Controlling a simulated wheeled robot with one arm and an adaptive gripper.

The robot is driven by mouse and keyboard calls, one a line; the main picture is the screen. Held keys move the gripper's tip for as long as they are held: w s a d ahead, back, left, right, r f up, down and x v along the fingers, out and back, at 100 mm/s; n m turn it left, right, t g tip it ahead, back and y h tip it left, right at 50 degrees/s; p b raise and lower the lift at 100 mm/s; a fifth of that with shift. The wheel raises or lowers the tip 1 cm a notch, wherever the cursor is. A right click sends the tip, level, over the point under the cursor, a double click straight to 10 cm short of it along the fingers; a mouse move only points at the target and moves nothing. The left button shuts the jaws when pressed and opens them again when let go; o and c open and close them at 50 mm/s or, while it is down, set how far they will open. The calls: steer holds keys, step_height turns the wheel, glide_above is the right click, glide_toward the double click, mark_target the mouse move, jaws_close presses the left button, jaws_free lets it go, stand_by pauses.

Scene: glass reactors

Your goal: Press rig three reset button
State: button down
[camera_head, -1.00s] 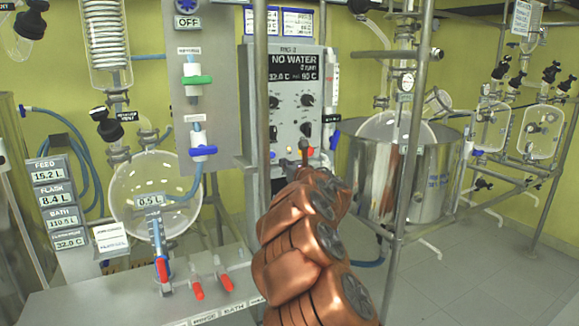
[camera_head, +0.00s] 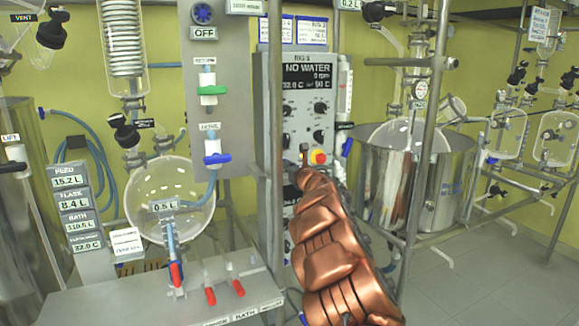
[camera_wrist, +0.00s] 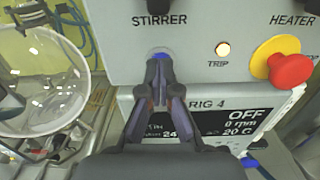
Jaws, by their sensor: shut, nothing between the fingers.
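A grey control panel (camera_head: 306,112) in the head view has a dark display reading "NO WATER", 0 rpm and 32.0 C; its small rig label is hard to read. In the wrist view the panel face (camera_wrist: 200,20) shows a small blue button (camera_wrist: 160,56) under "STIRRER", a lit "TRIP" lamp (camera_wrist: 223,49) and a red knob on a yellow base (camera_wrist: 289,69). My gripper (camera_wrist: 158,80) is shut and empty, its tips just below and in front of the blue button, partly covering it. I cannot tell whether they touch. The gripper also shows in the head view (camera_head: 304,155).
A second unit labelled "RIG 4" (camera_wrist: 215,115), reading OFF, sits below the panel in the wrist view. A round glass flask (camera_head: 170,196) stands left. A metal post (camera_head: 275,120) rises close beside my gripper. A steel bath (camera_head: 455,175) stands right.

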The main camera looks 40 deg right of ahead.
stand_by(0.4)
steer(key=shift+w+d+r+b, duration=0.2)
steer(key=shift+w+d+b, duration=0.05)
steer(key=shift+w+b, duration=0.45)
steer(key=shift+w, duration=0.1)
steer(key=shift+a, duration=0.1)
steer(key=b+v, duration=0.5)
steer(key=v, duration=0.9)
